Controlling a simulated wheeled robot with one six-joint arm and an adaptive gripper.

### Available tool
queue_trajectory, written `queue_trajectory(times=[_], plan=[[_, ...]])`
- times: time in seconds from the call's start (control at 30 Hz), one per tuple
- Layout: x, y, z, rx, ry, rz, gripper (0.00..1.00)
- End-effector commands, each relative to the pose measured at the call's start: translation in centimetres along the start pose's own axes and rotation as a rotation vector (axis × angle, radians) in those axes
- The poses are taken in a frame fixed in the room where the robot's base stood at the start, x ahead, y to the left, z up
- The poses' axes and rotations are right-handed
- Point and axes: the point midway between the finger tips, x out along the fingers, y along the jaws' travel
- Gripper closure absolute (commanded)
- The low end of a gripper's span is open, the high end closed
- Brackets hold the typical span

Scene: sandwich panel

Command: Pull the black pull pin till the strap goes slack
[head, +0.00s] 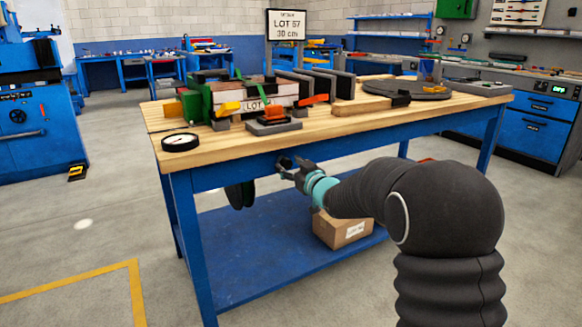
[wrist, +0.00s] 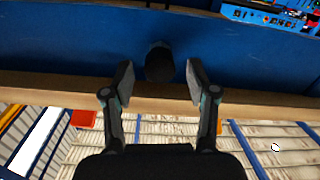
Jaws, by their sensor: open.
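A black round knob (wrist: 159,63), which looks like the pull pin, sticks out from the blue front rail of the workbench in the wrist view. My gripper (wrist: 160,80) is open, with one finger on each side of the knob and a visible gap to both. In the head view my gripper (head: 288,168) is at the bench's front rail, below the top's edge; the knob (head: 283,161) shows only as a small dark shape there. A green strap (head: 263,94) runs over the labelled panel stack on the bench. I cannot tell its tension.
The wooden bench top (head: 215,150) carries a round gauge (head: 180,142), an orange-handled clamp (head: 313,100) and a dark disc (head: 420,90). Dark loops (head: 240,195) hang under the front rail, left of my gripper. A cardboard box (head: 340,230) sits on the lower shelf.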

Motion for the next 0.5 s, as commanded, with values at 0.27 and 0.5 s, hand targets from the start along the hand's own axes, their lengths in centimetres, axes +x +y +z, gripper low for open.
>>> queue_trajectory(times=[0.27, 0.5], plan=[[-1.8, 0.1, -0.1, 0.000, 0.000, 0.002, 0.42], [-6.5, 0.1, -0.1, 0.000, 0.000, 0.002, 0.42]])
